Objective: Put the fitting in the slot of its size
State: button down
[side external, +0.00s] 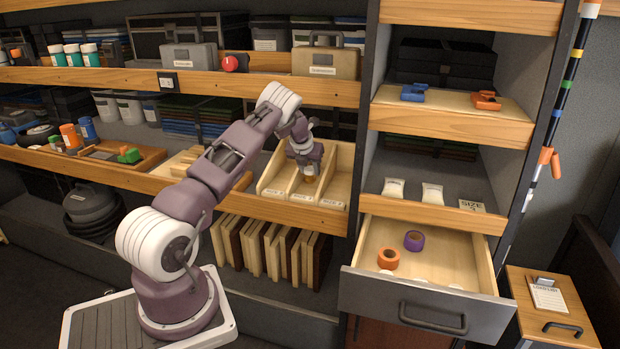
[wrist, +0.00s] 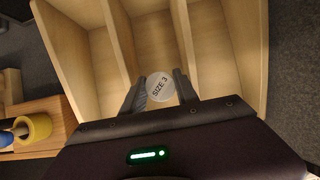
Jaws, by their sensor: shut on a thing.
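In the wrist view the fitting's round pale top (wrist: 160,87) reads "SIZE 3" between my two fingers (wrist: 158,92). The pale wooden slot rack (side external: 345,160) has three open compartments side by side, with small labels on its front lip too small to read. My gripper holds the fitting at the middle compartment (wrist: 152,40). I cannot tell whether the fitting touches the rack's floor. The compartments look empty in the wrist view.
Dividers (wrist: 118,40) stand close beside my fingers. A shelf (side external: 340,95) with a tan case (side external: 326,62) runs above the rack. At right, an open drawer (side external: 400,300) holds orange (side external: 388,259) and purple (side external: 414,241) rolls.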

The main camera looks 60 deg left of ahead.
aim_at(310, 177)
jog(key=shift+w+a+f, duration=0.1)
jog(key=shift+f, duration=1.65)
jog(key=shift+f, duration=0.1)
jog(key=c, duration=1.2)
grip_release()
